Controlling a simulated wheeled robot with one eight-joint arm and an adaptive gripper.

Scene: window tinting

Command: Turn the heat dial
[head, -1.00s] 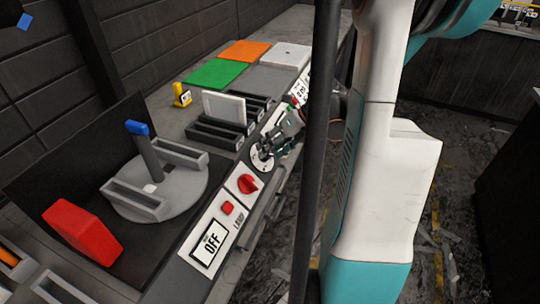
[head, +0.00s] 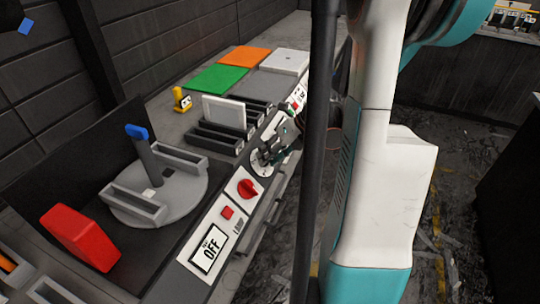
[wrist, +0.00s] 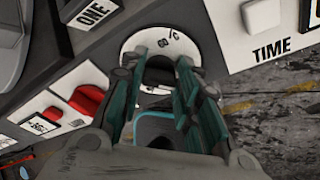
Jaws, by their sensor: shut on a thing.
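The heat dial's white round face (wrist: 150,36) lies between the fingers in the wrist view, with a "60" and "°C" mark showing at its rim. It also shows on the sloped panel in the head view (head: 260,165). My gripper (wrist: 160,72) has its two teal fingers on either side of the dial's dark knob and is shut on it.
A red knob (head: 247,188), a red button (head: 227,213) and a display reading OFF (head: 208,250) sit on the panel nearer the camera. A slotted black rack (head: 215,137) holding a white plate stands behind the dial. In the wrist view, the TIME label (wrist: 271,49) is to the right.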

